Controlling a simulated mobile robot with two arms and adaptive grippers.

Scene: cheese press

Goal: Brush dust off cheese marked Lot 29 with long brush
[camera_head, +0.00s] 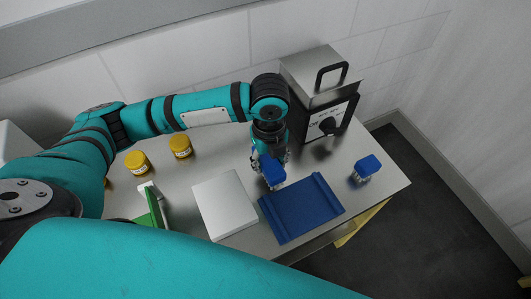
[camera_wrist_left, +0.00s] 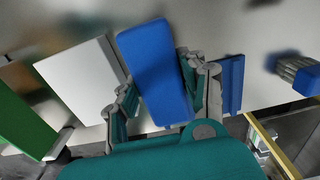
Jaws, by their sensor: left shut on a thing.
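My left gripper (camera_head: 268,160) is shut on a blue brush (camera_head: 273,173), above the table near the blue tray's upper left corner. In the wrist view the brush's long flat blue back (camera_wrist_left: 155,70) lies between the two fingers (camera_wrist_left: 160,95); its bristles are hidden there. A second, shorter blue brush (camera_head: 368,163) with pale bristles stands at the table's right; it also shows in the wrist view (camera_wrist_left: 297,72). Two yellow cheeses (camera_head: 136,163) (camera_head: 180,146) with pale labels stand at the back left. The label text is too small to read. My right gripper is out of view.
A blue tray (camera_head: 300,208) lies at the front, beside a white block (camera_head: 223,205). A steel machine with a black dial (camera_head: 322,95) stands at the back right. The table is clear between the cheeses and block.

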